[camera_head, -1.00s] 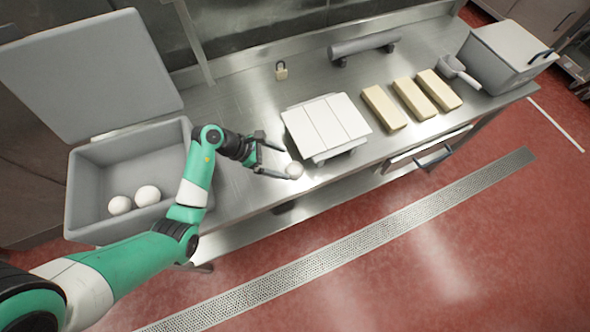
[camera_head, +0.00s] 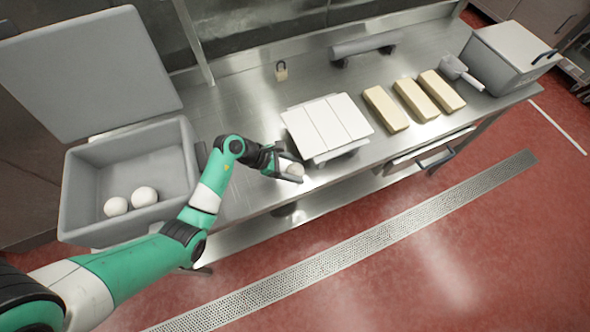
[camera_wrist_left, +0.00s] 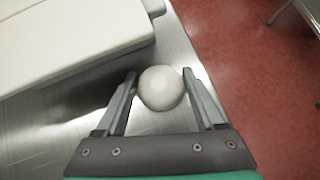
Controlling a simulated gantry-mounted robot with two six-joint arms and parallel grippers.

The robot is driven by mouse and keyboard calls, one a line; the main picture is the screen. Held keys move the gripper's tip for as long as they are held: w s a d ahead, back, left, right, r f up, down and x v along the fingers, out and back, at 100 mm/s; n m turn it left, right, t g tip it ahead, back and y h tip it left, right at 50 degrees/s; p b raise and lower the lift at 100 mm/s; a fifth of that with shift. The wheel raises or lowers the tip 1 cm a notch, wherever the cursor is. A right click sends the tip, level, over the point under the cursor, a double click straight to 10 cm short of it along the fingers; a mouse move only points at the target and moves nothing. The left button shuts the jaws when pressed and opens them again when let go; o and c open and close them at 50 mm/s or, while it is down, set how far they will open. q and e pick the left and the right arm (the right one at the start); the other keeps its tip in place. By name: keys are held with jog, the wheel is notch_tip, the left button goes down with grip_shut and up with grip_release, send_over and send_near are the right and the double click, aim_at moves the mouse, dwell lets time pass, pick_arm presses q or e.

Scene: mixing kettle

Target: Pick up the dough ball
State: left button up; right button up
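The dough ball (camera_head: 295,169) is a small whitish ball on the steel worktop near its front edge. My left gripper (camera_head: 294,168) is open around it, one finger on each side. In the left wrist view the dough ball (camera_wrist_left: 161,88) sits between the fingertips of my left gripper (camera_wrist_left: 160,82). A narrow gap shows on its left; it lies close to the right finger, and I cannot tell if they touch. My right gripper is not in view.
A grey bin (camera_head: 82,190) with an open lid holds two more dough balls (camera_head: 130,201) at left. A white-topped scale-like unit (camera_head: 327,124) stands just right of the ball. Tan blocks (camera_head: 386,109), a scoop (camera_head: 461,72) and a lidded grey bin (camera_head: 505,58) are farther right.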

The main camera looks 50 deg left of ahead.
aim_at(295, 167)
pick_arm(q)
jog(key=c, duration=0.8)
jog(key=shift+o, duration=0.2)
jog(key=shift+r, duration=0.55)
notch_tip(295, 167, up, 3)
jog(key=shift+f+p, duration=0.15)
jog(key=shift+p, duration=0.65)
jog(key=s+a+r+p, duration=0.2)
jog(key=s+r+p, duration=0.1)
jog(key=s+r, duration=0.6)
jog(key=s, duration=0.4)
jog(key=shift+s+a+r+p, duration=0.15)
jog(key=shift+s+a+p, duration=0.2)
jog(key=shift+p, duration=0.05)
